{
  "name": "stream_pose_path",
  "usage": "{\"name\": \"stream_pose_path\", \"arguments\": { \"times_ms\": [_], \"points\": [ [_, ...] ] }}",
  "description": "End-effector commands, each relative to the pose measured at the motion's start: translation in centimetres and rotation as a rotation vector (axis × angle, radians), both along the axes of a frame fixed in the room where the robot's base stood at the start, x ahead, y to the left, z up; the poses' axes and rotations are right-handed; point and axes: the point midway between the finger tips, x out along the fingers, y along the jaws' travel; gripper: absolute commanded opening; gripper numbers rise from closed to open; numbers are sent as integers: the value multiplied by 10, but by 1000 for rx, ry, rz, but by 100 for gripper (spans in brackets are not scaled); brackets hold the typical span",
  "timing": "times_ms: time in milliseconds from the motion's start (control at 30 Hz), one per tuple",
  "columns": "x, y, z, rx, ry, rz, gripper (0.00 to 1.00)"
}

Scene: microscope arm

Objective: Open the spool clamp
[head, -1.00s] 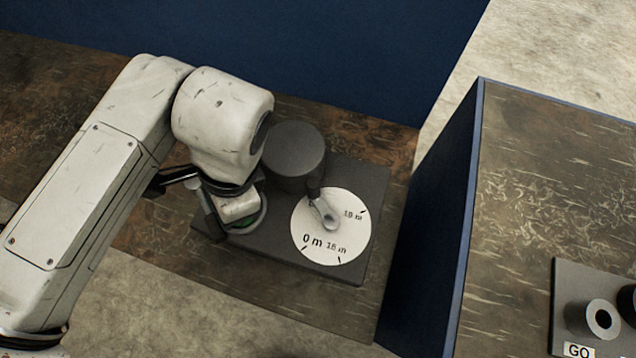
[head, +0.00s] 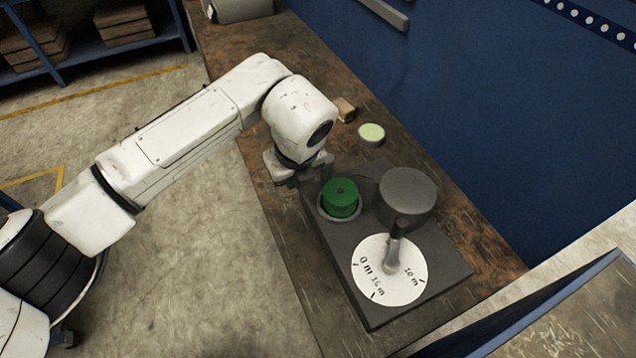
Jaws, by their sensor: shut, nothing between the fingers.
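A dark flat machine base (head: 335,245) lies on the bench. A green spool (head: 341,197) stands upright in a round grey seat near its left corner. Beside it are a dark grey drum (head: 407,196) and a white dial (head: 413,284) with a grey crank (head: 395,253). A dark flat part shows between spool and drum; I cannot tell whether it belongs to the spool clamp. My gripper (head: 318,166) is shut and empty, just behind and left of the spool, above the base's far left edge. The wrist partly hides its fingers and that corner.
A pale green-topped round tin (head: 371,134) and a small brown block (head: 345,109) lie on the bench (head: 290,60) behind. A blue wall (head: 500,120) borders its right side. Another bench (head: 570,320) is at lower right. Open floor lies left.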

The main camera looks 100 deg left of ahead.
Motion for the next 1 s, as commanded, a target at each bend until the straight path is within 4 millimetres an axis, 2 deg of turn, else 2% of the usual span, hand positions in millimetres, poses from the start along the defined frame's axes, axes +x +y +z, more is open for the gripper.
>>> {"name": "stream_pose_path", "arguments": {
  "times_ms": [800, 1000],
  "points": [
    [-9, 6, -1, 1, 3, 6, 0],
    [0, 6, 2, 0, 3, 5, 0]
  ]
}}
